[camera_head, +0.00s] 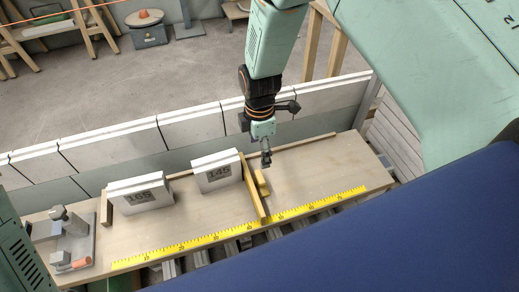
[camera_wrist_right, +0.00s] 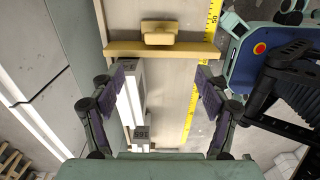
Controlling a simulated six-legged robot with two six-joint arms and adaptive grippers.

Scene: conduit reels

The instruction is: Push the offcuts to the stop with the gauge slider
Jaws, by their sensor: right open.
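The gauge slider (camera_head: 251,190) is a wooden bar with a yellow handle (camera_head: 262,184), standing across the bench. It also shows at the top of the right wrist view (camera_wrist_right: 190,49). Two white offcuts stand to its left in the head view: one marked 145 (camera_head: 217,173), close beside the bar, and one marked 165 (camera_head: 141,195). A gap separates them. A wooden stop (camera_head: 106,208) stands at the left of the 165 offcut. My right gripper (camera_head: 266,160) is above the bench near the slider's handle, with its fingers apart and empty (camera_wrist_right: 160,80). My left gripper is out of view.
A yellow ruler (camera_head: 180,246) runs along the bench's near edge. A grey fixture with an orange piece (camera_head: 73,244) sits at the bench's left end. A row of pale panels (camera_head: 110,140) stands behind the bench. The bench (camera_head: 335,165) is clear right of the slider.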

